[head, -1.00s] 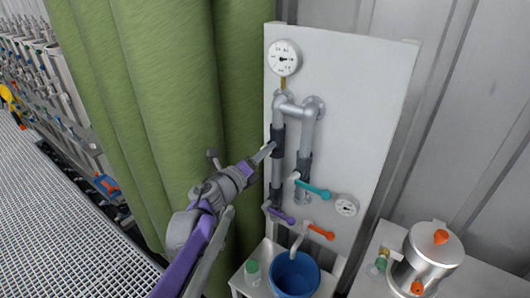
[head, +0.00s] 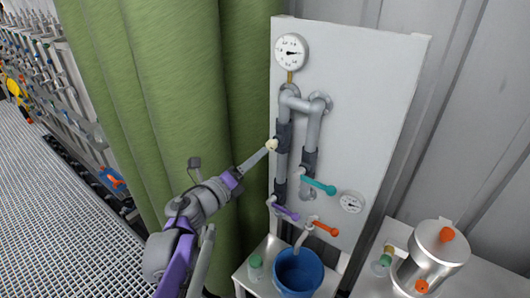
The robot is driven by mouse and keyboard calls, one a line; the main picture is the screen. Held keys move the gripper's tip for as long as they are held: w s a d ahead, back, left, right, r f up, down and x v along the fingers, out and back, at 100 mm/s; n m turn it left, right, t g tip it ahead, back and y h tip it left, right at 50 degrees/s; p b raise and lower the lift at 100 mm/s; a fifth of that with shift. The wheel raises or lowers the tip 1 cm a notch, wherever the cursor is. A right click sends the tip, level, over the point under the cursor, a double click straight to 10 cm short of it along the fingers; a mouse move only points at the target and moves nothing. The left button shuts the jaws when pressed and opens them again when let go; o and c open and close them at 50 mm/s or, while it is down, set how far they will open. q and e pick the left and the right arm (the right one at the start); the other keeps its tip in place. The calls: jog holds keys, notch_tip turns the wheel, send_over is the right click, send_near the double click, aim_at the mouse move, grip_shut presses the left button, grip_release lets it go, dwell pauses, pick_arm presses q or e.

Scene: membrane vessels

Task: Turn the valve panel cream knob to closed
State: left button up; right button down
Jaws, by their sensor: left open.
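A white valve panel (head: 375,110) carries grey pipes and stands upright ahead of me. The small cream knob (head: 271,144) is at the left edge of the dark upper-left valve body on the pipe. My left gripper (head: 264,152) comes in from the lower left, its grey fingertip beside the cream knob. In this view the tip overlaps or nearly meets the knob; I cannot tell whether they touch. The jaws are open and hold nothing visible. The fingers overlap, so the gap between them is hard to see. My right gripper is out of view.
Teal (head: 318,185), purple (head: 286,212) and orange (head: 326,229) levers sit lower on the panel. A blue bucket (head: 298,272) stands below. A green curtain (head: 150,90) hangs left; a metal vessel (head: 432,255) stands right.

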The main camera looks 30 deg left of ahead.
pick_arm(q)
jog(key=shift+s+a, duration=0.1)
jog(key=shift+s, duration=1.6)
